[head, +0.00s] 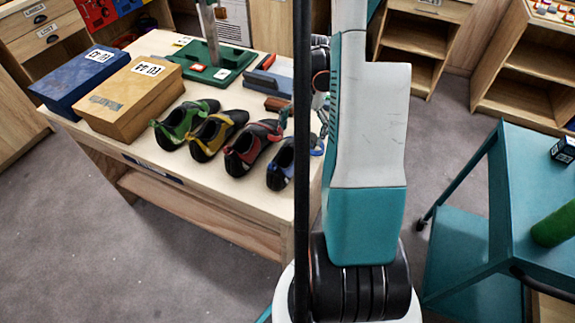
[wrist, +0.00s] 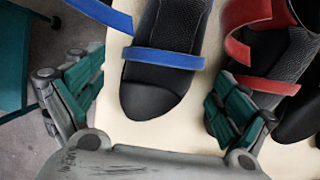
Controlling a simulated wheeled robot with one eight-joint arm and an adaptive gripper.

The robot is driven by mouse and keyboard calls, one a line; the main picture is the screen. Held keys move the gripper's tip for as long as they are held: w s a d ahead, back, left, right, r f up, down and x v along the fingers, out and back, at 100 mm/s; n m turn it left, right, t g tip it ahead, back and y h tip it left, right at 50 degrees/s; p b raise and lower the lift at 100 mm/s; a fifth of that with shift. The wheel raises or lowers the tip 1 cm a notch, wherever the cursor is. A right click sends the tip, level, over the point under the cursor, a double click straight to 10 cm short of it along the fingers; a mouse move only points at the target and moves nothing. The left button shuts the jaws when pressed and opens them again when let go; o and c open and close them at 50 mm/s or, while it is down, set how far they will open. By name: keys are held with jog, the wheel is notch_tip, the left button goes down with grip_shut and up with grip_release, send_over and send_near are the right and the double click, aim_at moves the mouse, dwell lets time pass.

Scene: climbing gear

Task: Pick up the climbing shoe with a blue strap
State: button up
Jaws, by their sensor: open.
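The black climbing shoe with a blue strap (wrist: 155,98) lies between the two fingers of my open gripper (wrist: 156,80) in the wrist view, toe toward the palm. The left finger is apart from the shoe. The right finger is between this shoe and the red-strapped shoe (wrist: 272,50), overlapping the red one's toe in the picture; I cannot tell if they touch. In the head view the blue shoe (head: 279,168) is at the right end of the row, partly hidden behind a dark pole and my arm.
Red (head: 248,150), yellow (head: 212,135) and green (head: 184,122) shoes stand left of it on the wooden table (head: 215,192). A blue box (head: 80,80) and a tan box (head: 130,95) are farther left. A teal cart (head: 470,235) stands at the right.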

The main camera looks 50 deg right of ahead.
jog(key=b+x, duration=0.1)
jog(key=x, duration=0.2)
jog(key=shift+w, duration=0.1)
jog(key=shift+r, duration=0.1)
jog(key=c, duration=1.3)
